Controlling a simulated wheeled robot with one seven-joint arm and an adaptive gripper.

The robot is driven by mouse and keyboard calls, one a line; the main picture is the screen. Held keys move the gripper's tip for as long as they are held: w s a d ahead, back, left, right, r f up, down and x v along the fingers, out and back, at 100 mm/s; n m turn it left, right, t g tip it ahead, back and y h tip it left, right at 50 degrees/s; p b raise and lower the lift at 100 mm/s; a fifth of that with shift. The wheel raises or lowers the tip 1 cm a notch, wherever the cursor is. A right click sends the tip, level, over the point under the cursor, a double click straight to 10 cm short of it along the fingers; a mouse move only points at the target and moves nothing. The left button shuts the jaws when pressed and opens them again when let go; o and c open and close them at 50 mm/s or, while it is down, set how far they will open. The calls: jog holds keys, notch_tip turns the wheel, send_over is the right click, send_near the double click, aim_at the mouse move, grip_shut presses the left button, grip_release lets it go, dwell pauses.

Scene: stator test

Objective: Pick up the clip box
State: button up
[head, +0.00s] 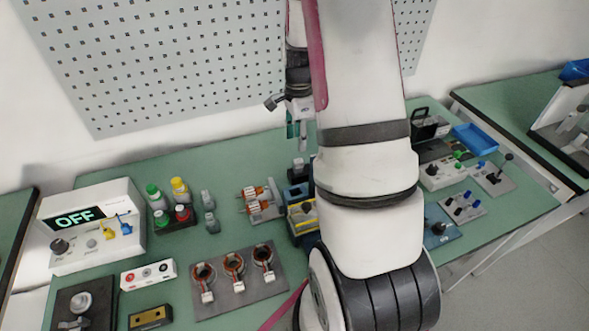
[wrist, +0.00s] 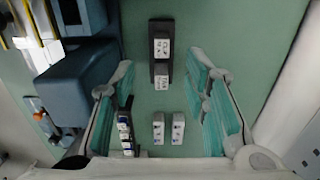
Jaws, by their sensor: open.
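My gripper (wrist: 163,92) is open, with its two teal-padded fingers spread apart and nothing between them touching the pads. In the head view my gripper (head: 298,130) hangs above the back of the green bench, partly behind my arm. I cannot tell for certain which item is the clip box. A black block with white labels (wrist: 161,52) lies below and between the fingers in the wrist view. Two small grey labelled boxes (wrist: 168,128) stand nearer the palm. A dark labelled piece (wrist: 125,128) is beside the left finger.
A bulky blue item (wrist: 75,85) is left of my gripper. On the bench (head: 140,168) stand a white unit reading OFF (head: 75,217), colored-capped bottles (head: 180,188), a plate of copper coils (head: 240,290) and a blue tray (head: 475,138). A perforated panel (head: 200,60) stands behind. My arm hides the middle.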

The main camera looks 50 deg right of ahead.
aim_at(298, 161)
jog(key=shift+d+f+p, duration=0.2)
jog(key=shift+f+p, duration=0.65)
jog(key=shift+f, duration=4.2)
grip_shut()
